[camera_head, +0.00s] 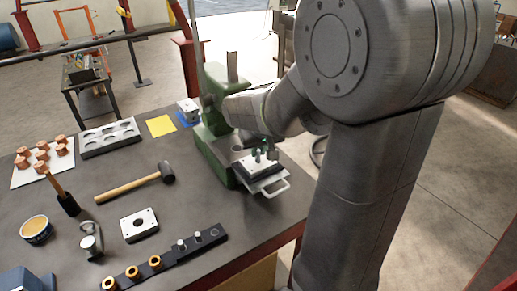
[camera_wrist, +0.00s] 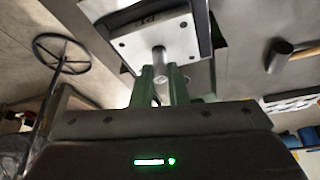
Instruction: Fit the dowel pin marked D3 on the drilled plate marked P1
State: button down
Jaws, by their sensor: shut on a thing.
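My gripper (camera_wrist: 162,72) is shut on a grey metal dowel pin (camera_wrist: 159,57), held between its two green fingers. In the head view my gripper (camera_head: 260,153) is over the plate (camera_head: 262,168), which lies on the green press. The pin's own mark is not readable.
The green press (camera_head: 215,150) stands at the table's right edge, close to my arm. A dark rack (camera_head: 170,257) holds gold bushings and silver pins. Another drilled plate (camera_head: 139,225), a mallet (camera_head: 135,187) and a yellow note (camera_head: 160,125) lie to the left.

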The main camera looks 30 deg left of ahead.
jog(key=c, duration=1.3)
grip_release()
jog(key=shift+c, duration=0.2)
jog(key=v, duration=1.4)
jog(key=shift+b, duration=0.3)
jog(key=shift+f, duration=0.2)
jog(key=x, duration=1.3)
jog(key=shift+w+a+f+p, duration=0.15)
jog(key=shift+w+f+p, duration=0.05)
jog(key=shift+f+p, duration=0.1)
jog(key=shift+r, duration=0.2)
jog(key=shift+f, duration=0.1)
